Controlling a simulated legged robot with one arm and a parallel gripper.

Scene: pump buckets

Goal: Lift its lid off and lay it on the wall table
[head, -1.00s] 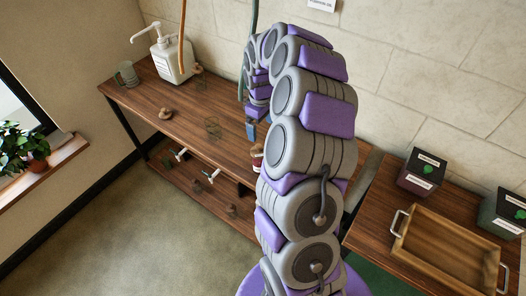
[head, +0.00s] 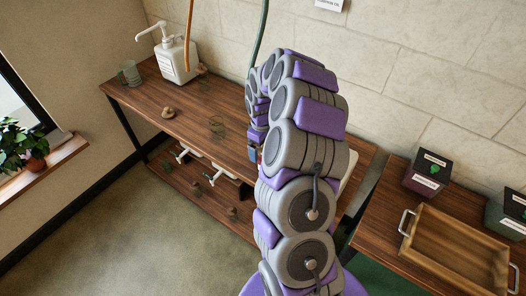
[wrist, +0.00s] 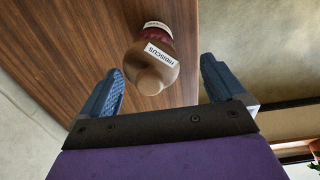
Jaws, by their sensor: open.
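A jar (wrist: 155,32) with dark red contents stands on the wooden wall table (head: 190,108). Its brown lid (wrist: 168,68) has a round knob and a white label reading HIBISCUS, and is on the jar. My gripper (wrist: 162,72) is open, with one blue finger to each side of the lid in the wrist view. The fingers look apart from the lid, and nothing is held. In the head view my arm hides most of the jar, and my gripper (head: 254,152) shows only partly beside the arm.
A white pump bottle (head: 178,60) and a glass mug (head: 130,73) stand at the table's far left. A small wooden lid-like piece (head: 168,113) and a clear glass (head: 217,127) are nearer. A wooden tray (head: 452,270) and dark boxes (head: 427,172) lie right.

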